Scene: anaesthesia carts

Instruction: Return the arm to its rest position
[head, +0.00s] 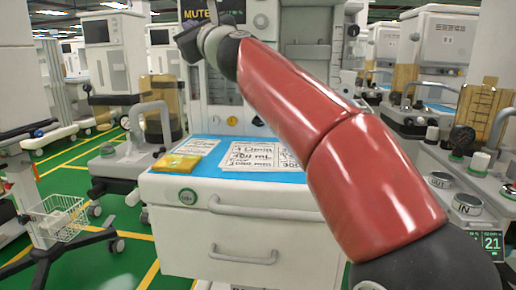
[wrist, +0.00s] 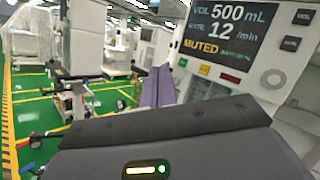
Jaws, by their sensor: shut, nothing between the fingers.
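My red arm rises from the lower right of the head view and reaches up and left across the cart, its dark wrist end near the top in front of the ventilator. In the wrist view my gripper (wrist: 158,88) shows beyond its grey housing, the fingers together with nothing held. It is up near the ventilator screen (wrist: 232,35), which reads VOL 500 mL, RATE 12 and MUTED. I cannot tell the exact gap between the gripper and the screen panel.
Below the arm is a white cart (head: 239,223) with drawers and a blue top mat (head: 205,163) holding papers (head: 262,156) and a yellow packet (head: 176,163). Other machines stand to the left and right. A wire basket (head: 60,217) is at left. Green floor shows between.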

